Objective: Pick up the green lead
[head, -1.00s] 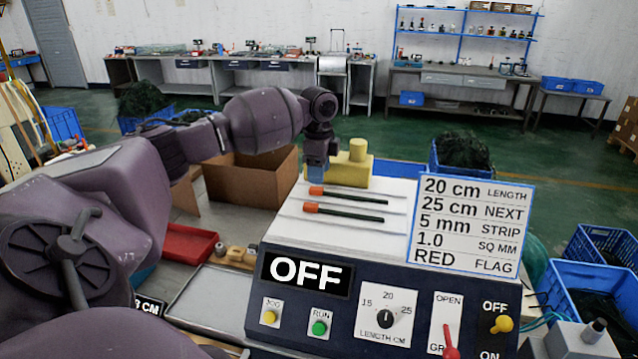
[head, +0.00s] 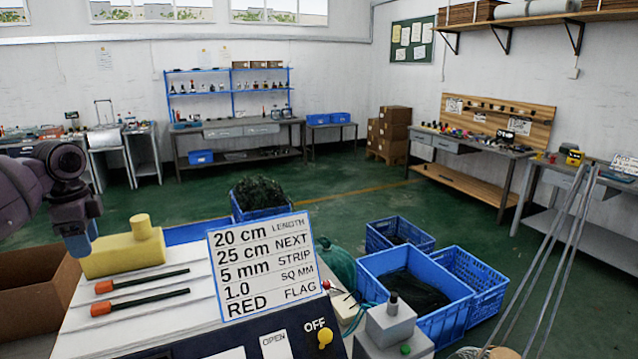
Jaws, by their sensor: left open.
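Two thin leads lie side by side on the white top of a machine (head: 155,325) in the head view. The far lead (head: 150,279) and the near lead (head: 150,302) each have an orange-red left end and a dark body. The far one may be dark green, but I cannot tell its colour for sure. My left gripper (head: 80,248) points down with blue fingertips, at the left, beside the yellow block and above and left of the leads. It is open and holds nothing that I can see. My right gripper is out of view.
A yellow block (head: 122,258) with a knob stands behind the leads. A label board (head: 264,268) stands right of them. A cardboard box (head: 30,290) is at the left. Blue crates (head: 440,325) and a grey box (head: 393,325) with a black knob stand at the right.

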